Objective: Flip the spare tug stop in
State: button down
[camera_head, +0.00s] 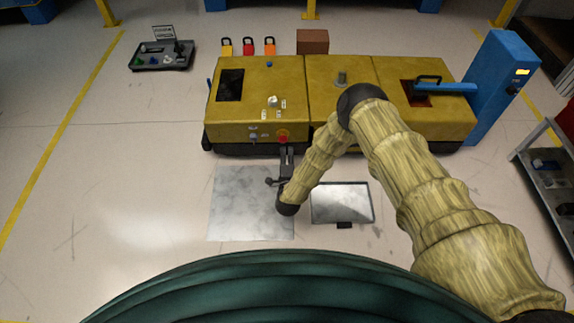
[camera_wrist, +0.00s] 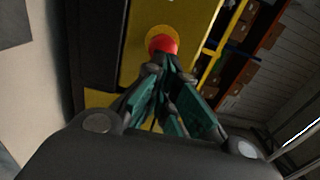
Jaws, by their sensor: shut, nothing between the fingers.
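The red stop button (camera_head: 283,138) sits on the near face of the yellow tug (camera_head: 330,80), left of the tug's middle. In the wrist view the red button (camera_wrist: 163,44) stands on a round yellow collar (camera_wrist: 158,33). My gripper (camera_head: 285,151) is just in front of the button, fingers pointing at it. In the wrist view my gripper (camera_wrist: 166,66) is shut with nothing between the fingers, and its tips overlap the button's lower edge. I cannot tell whether they touch it.
Small knobs (camera_head: 253,137) sit left of the button. A grey floor plate (camera_head: 235,205) and a dark-framed panel (camera_head: 340,202) lie below my arm. A blue post (camera_head: 500,85) with a blue arm stands at the tug's right. A black control tray (camera_head: 161,60) lies far left. Open floor lies left.

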jog(key=shift+w+b, duration=0.45)
jog(key=shift+w, duration=1.2)
jog(key=shift+w, duration=0.1)
jog(key=shift+w+d+r+b, duration=0.1)
jog(key=shift+w+r+b, duration=0.05)
jog(key=shift+w, duration=0.45)
jog(key=shift+w+r+b, duration=0.1)
jog(key=shift+w+b, duration=0.05)
jog(key=shift+w, duration=0.4)
jog(key=p, duration=0.5)
send_near(286, 141)
jog(key=s, duration=0.5)
jog(key=shift+s+f, duration=0.15)
jog(key=shift+s, duration=0.25)
